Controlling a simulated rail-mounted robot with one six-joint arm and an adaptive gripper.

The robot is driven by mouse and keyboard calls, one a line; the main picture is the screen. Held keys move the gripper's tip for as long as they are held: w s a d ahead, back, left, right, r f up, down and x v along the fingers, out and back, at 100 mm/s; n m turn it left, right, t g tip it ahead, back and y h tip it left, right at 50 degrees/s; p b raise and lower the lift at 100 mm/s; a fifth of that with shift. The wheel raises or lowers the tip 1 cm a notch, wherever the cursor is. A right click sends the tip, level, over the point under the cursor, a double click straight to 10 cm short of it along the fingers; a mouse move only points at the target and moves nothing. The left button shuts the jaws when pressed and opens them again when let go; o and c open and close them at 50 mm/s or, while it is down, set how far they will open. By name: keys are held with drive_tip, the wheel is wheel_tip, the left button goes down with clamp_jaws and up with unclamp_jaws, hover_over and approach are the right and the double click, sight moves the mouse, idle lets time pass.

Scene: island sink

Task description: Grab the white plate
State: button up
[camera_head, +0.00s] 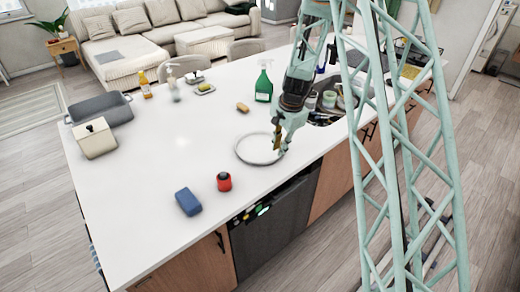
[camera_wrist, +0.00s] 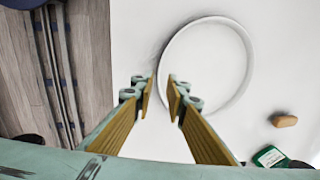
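The white plate (camera_head: 243,151) lies on the white countertop near its front edge. In the wrist view it is a round white disc with a raised rim (camera_wrist: 208,62). My gripper (camera_head: 279,143) points down at the plate's right side. In the wrist view my gripper (camera_wrist: 161,92) has its two tan-padded fingers apart, with a gap between the tips. The plate's near-left rim lies in line with that gap, one finger on each side of it. I cannot tell how far the tips are above the counter. Nothing is held.
A red-black round item (camera_head: 224,182) and a blue block (camera_head: 188,202) are in front of the plate. A tan sponge (camera_head: 243,107) and green spray bottle (camera_head: 264,84) are behind it. The sink (camera_head: 325,118) holds several dishes at right. The counter left of the plate is clear.

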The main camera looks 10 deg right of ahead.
sight(276, 158)
drive_tip(key=shift+w+f, duration=0.1)
drive_tip(key=shift+f, duration=0.25)
drive_tip(key=shift+f, duration=0.1)
drive_tip(key=shift+w+a+f, duration=0.1)
drive_tip(key=shift+w+f, duration=0.05)
drive_tip(key=shift+f, duration=0.65)
drive_tip(key=shift+w+a+f, duration=0.1)
drive_tip(key=shift+w+f, duration=0.1)
drive_tip(key=shift+f, duration=0.65)
drive_tip(key=shift+w+a+f, duration=0.1)
drive_tip(key=shift+w+f, duration=0.05)
drive_tip(key=shift+f, duration=0.65)
drive_tip(key=shift+c, duration=0.4)
clamp_jaws()
drive_tip(key=shift+r, duration=0.2)
drive_tip(key=shift+r, duration=1.7)
drive_tip(key=shift+s+f, duration=0.1)
drive_tip(key=shift+s, duration=0.3)
drive_tip(key=s+a+r+b, duration=0.1)
drive_tip(key=s+b, duration=0.3)
drive_tip(key=s, duration=1.1)
drive_tip(key=shift+a+r, duration=0.25)
drive_tip(key=shift+a, duration=0.45)
